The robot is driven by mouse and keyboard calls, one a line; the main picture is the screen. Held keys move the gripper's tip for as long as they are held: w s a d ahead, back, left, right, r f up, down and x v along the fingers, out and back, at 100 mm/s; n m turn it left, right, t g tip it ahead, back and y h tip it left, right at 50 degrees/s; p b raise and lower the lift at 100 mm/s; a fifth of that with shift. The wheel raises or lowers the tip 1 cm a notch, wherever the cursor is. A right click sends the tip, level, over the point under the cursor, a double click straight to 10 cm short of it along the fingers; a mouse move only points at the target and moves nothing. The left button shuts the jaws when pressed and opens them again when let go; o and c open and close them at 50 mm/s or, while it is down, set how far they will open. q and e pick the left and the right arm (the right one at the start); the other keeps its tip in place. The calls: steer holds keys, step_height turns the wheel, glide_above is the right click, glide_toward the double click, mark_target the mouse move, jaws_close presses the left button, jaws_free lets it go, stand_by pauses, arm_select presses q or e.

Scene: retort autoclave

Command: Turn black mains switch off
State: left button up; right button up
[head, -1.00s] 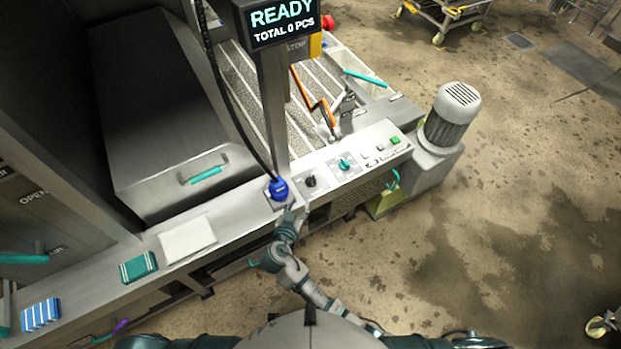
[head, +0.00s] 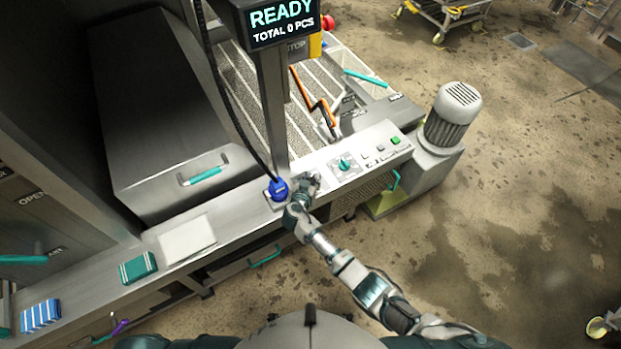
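The grey control ledge (head: 325,165) runs along the front of the machine in the head view. My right gripper (head: 309,184) is at this ledge, just right of the blue round plug or knob (head: 278,189). It covers the spot where the black mains switch shows in the earlier frame, so the switch is mostly or wholly hidden now. I cannot tell whether the gripper touches the switch, or whether its fingers are open or shut. My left gripper is not in view.
A teal rotary switch (head: 345,164) sits right of my gripper, with a green button (head: 395,140) farther along. A post with a READY display (head: 283,20) rises behind the blue plug. A grey motor (head: 452,115) stands at the right end. White cloth (head: 187,240) lies left.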

jaws_close()
